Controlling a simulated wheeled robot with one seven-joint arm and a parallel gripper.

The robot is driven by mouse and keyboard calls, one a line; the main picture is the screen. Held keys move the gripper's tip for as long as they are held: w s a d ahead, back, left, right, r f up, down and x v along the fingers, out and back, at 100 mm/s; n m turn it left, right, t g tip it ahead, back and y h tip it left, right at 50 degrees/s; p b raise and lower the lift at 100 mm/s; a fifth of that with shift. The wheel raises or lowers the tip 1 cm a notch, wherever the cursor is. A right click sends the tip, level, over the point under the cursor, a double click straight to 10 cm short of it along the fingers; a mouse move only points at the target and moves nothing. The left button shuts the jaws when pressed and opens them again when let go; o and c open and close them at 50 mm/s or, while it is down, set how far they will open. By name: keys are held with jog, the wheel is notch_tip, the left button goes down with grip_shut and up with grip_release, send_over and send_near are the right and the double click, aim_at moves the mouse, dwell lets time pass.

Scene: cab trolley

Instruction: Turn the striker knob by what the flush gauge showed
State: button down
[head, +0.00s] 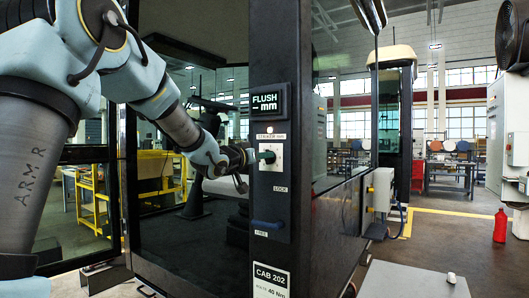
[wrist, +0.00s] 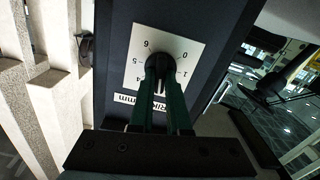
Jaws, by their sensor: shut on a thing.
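The striker knob (wrist: 162,66) is round and black, on a white dial plate (wrist: 140,45) marked with numbers. In the wrist view my gripper (wrist: 162,75) has its two green fingers shut on the knob from either side. The head view shows my gripper (head: 255,157) at the dial plate (head: 277,158) on the dark cab post. The fingers hide part of the dial and its lower lettering. The flush gauge (head: 267,103) above reads "FLUSH — mm", with a dash and no number.
Below the dial is a "LOCK" label and a blue handle (head: 267,224) on the post. The "CAB 202" plate (head: 271,281) is lower down. Glass panels flank the post. A grey box (head: 381,190) is on the cab's right side, and a red bottle (head: 500,226) stands on the floor.

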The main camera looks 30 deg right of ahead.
jog(key=shift+w+a+n+p, duration=0.1)
jog(key=shift+w+n+p, duration=0.05)
jog(key=shift+n+p, duration=2.85)
jog(key=shift+f+n+b, duration=0.1)
jog(key=shift+n+b, duration=0.25)
jog(key=shift+n, duration=0.05)
jog(key=c, duration=0.9)
grip_release()
jog(key=b+v, duration=0.3)
jog(key=v, duration=0.8)
